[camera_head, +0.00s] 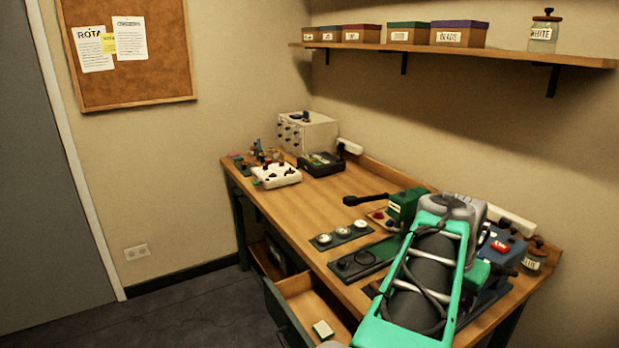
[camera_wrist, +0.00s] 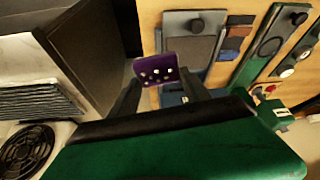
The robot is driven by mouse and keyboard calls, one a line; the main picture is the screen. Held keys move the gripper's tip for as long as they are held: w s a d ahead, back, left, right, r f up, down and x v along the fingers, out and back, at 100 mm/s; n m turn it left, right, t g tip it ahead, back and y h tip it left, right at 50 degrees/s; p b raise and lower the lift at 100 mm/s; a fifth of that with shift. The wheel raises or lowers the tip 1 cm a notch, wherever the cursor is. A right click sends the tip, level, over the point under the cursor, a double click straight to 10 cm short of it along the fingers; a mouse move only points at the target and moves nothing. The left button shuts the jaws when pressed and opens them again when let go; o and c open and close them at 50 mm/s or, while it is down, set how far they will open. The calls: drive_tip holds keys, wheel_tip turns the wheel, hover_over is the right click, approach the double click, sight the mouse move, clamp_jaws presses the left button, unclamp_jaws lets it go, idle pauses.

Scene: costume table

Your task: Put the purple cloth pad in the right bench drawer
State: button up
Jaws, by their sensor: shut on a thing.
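The purple cloth pad (camera_wrist: 155,64), with several pale dots, is between the fingers of my gripper (camera_wrist: 160,84) in the wrist view. My gripper is shut on it, and the pad stands clear in front of the bench top. In the head view my arm covers the right part of the bench, and I cannot make out the pad or the fingertips there. The right bench drawer (camera_head: 287,313) is pulled open at the bench front in the head view. A small pale and green pad (camera_head: 323,329) lies inside it.
The wooden bench top (camera_head: 305,205) has clear room left of centre. A tray of three round dials (camera_head: 342,236) and a green device with a black handle (camera_head: 404,205) stand near my arm. A shelf (camera_head: 480,51) with boxes hangs above.

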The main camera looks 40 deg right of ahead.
drive_tip(key=f, duration=0.1)
drive_tip(key=w+f+n, duration=0.1)
drive_tip(key=a+f, duration=0.1)
drive_tip(key=shift+w+n+t, duration=0.3)
drive_tip(key=shift+w, duration=0.1)
drive_tip(key=w+a+f+n+t+y, duration=0.1)
drive_tip(key=w+a+f+n, duration=0.25)
drive_tip(key=w+a, duration=0.4)
drive_tip(key=w+a+f+n+t, duration=0.2)
drive_tip(key=w+a+n, duration=0.2)
drive_tip(key=w+a, duration=0.4)
drive_tip(key=w+a+n+y, duration=0.1)
drive_tip(key=w+a+n, duration=0.3)
drive_tip(key=a, duration=0.8)
drive_tip(key=w+a+n+y, duration=0.2)
drive_tip(key=w+a+n, duration=0.2)
drive_tip(key=a, duration=0.9)
drive_tip(key=shift+w+t+y, duration=0.3)
drive_tip(key=shift+w, duration=0.5)
drive_tip(key=shift+n, duration=0.25)
